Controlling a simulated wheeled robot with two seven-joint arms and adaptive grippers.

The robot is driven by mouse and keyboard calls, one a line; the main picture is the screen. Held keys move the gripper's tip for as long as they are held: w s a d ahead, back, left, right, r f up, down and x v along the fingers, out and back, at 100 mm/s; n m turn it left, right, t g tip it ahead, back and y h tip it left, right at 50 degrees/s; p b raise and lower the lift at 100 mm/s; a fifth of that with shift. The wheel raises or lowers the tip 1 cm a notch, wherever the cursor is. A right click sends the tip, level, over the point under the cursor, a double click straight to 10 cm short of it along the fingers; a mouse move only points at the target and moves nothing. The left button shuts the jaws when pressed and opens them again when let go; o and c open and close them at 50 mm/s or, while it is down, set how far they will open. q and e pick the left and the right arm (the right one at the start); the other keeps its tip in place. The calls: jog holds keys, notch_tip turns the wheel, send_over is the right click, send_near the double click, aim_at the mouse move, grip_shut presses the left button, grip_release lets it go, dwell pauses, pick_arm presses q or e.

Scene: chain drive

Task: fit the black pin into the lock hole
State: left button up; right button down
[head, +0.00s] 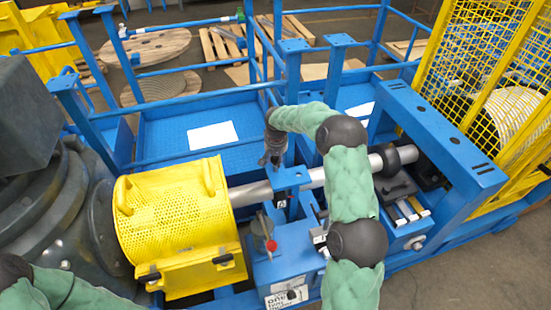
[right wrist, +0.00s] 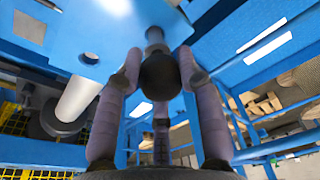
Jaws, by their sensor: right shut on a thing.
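My right gripper (head: 272,160) hangs above the shaft, just behind the blue bracket (head: 290,178). In the right wrist view the fingers of the right gripper (right wrist: 160,70) are closed around the round black knob of the black pin (right wrist: 160,80). The pin's grey shank (right wrist: 155,40) points away from the gripper, towards a blue plate (right wrist: 120,20). I cannot tell whether its tip touches the plate. A round hole (right wrist: 90,58) shows in that plate, left of the shank; I cannot tell if it is the lock hole. My left gripper is out of view.
A yellow perforated guard (head: 175,215) stands left of the bracket. The grey shaft (head: 250,193) runs from it to the blue frame (head: 440,140) at the right. A red-knobbed lever (head: 271,245) stands in front. Blue rails and a yellow mesh fence (head: 490,50) surround the platform.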

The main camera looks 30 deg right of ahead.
jog(key=shift+f+b, duration=1)
jog(key=shift+f, duration=0.5)
jog(key=c, duration=0.7)
grip_release()
jog(key=shift+r, duration=0.1)
jog(key=r, duration=0.4)
jog(key=s+r, duration=0.1)
jog(key=r, duration=0.6)
jog(key=shift+s+a+r, duration=0.35)
jog(key=shift+s+a, duration=0.05)
